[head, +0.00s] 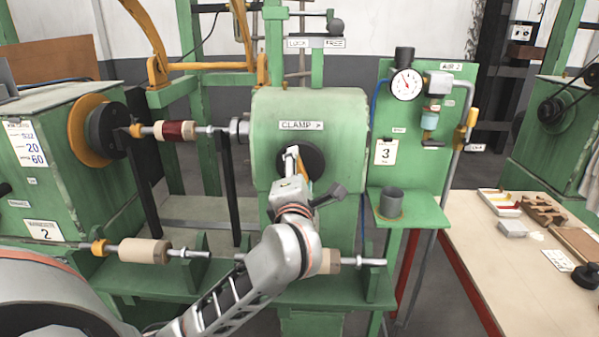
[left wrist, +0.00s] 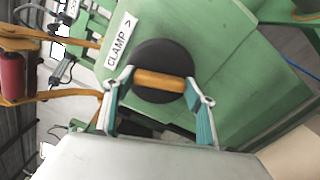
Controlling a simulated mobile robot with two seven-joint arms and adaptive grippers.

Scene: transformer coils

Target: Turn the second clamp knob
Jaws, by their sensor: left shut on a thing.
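The clamp knob (head: 316,161) is a dark round disc on the front of the green housing, just under the "CLAMP >" label (head: 301,126). In the left wrist view the knob (left wrist: 150,56) has an orange bar handle (left wrist: 160,81) across it. My left gripper (head: 291,160) reaches up to the knob and covers part of it in the head view. In the left wrist view the left gripper's fingers (left wrist: 158,96) stand at either end of the orange bar, shut on it. My right gripper is not in view.
A dark lever (head: 328,195) juts out beside my left wrist. A shaft with a red coil (head: 175,131) runs left of the housing. A gauge panel (head: 406,84) stands to the right. Spare rods (head: 145,251) lie below, and a cluttered table (head: 480,235) is at right.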

